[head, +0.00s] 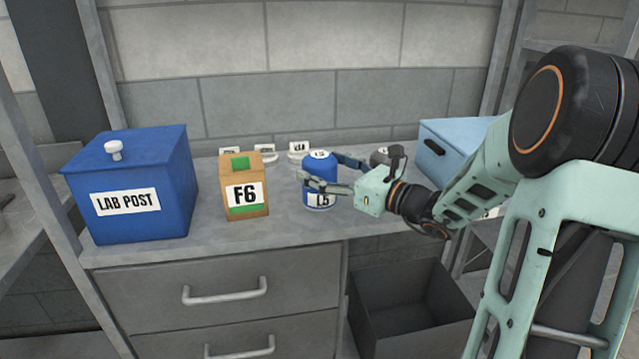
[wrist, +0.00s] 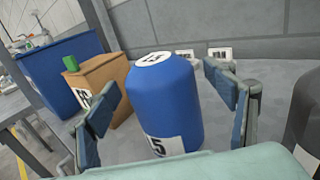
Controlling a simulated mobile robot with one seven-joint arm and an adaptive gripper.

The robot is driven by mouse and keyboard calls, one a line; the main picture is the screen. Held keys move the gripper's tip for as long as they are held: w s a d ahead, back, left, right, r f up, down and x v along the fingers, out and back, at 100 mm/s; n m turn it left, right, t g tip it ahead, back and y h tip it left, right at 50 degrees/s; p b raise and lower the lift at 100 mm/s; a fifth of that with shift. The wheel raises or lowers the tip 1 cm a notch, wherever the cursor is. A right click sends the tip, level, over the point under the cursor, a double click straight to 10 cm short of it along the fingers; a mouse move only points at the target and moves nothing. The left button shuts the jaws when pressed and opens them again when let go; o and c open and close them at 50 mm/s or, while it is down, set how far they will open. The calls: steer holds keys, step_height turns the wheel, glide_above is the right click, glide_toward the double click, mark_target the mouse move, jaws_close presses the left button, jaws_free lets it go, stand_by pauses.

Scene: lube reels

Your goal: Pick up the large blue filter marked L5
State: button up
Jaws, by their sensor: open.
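The large blue filter marked L5 (head: 320,172) stands upright on the grey bench, right of the middle box. It has a white label on its side and another on its top. In the wrist view the blue filter (wrist: 165,105) stands between my two fingers, with gaps visible on both sides. My gripper (head: 325,172) is open and reaches in from the right, with one finger in front of the filter and the other behind it. The near finger covers part of the filter in the head view.
An orange-brown box marked F6 (head: 245,205) stands left of the filter. A blue LAB POST box (head: 130,190) is further left. A dark grey canister (wrist: 304,120) stands close on the right. Small labelled items (head: 266,152) lie behind. A light blue box (head: 450,140) is at right.

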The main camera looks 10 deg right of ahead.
steer(key=shift+w+a, duration=0.2)
steer(key=shift+w, duration=0.1)
steer(key=shift+c, duration=0.2)
steer(key=c, duration=1.5)
steer(key=shift+r, duration=0.1)
steer(key=shift+c, duration=0.6)
steer(key=shift+r, duration=0.1)
